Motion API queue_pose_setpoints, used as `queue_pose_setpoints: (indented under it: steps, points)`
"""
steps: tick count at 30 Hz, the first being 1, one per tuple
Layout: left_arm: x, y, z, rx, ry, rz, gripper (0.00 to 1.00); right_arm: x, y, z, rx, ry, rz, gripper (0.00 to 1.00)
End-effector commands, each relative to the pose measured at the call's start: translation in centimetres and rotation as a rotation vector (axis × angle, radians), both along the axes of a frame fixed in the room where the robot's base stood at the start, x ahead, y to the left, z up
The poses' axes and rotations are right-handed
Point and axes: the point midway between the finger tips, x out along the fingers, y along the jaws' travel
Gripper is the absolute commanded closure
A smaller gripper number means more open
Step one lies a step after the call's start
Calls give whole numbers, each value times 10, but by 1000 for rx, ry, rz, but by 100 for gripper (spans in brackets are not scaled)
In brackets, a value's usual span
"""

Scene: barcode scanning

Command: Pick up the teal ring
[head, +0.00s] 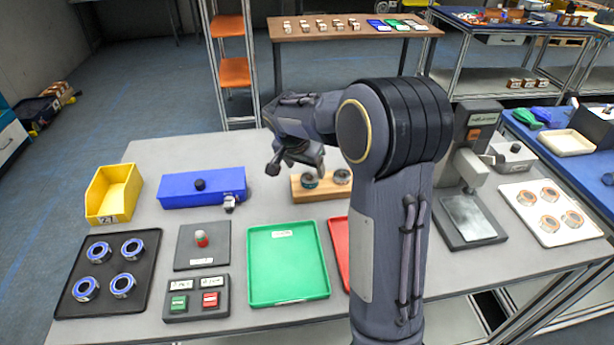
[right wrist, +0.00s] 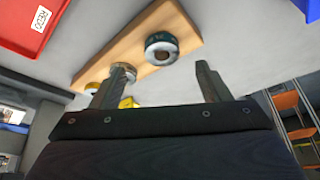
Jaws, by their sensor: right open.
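The teal ring (head: 309,182) sits at the left end of a wooden block (head: 318,194) on the grey table. In the right wrist view the teal ring (right wrist: 161,47) shows ahead of the fingertips, on the wooden block (right wrist: 182,20). My right gripper (head: 294,167) is open and empty, above and apart from the ring. In the right wrist view its two fingers (right wrist: 162,72) are spread, with the ring in line with the gap between them. My left gripper is not in view.
A second, grey ring (head: 342,176) sits on the same block. A blue box (head: 203,188) stands to the left, green (head: 288,264) and red (head: 337,245) trays in front. A press-like machine (head: 470,170) stands to the right. My right arm hides part of the red tray.

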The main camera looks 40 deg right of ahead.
Motion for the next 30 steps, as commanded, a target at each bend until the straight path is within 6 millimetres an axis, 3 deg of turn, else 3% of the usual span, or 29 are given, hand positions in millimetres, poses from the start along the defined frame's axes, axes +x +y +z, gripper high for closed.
queue_pose_setpoints:
  steps: [12,21,30]
  points:
    - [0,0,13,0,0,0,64,12,-22,-50,2,4,1,30]
    - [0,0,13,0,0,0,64,13,-23,-56,3,1,4,30]
    - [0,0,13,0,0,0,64,13,-23,-56,3,1,4,67]
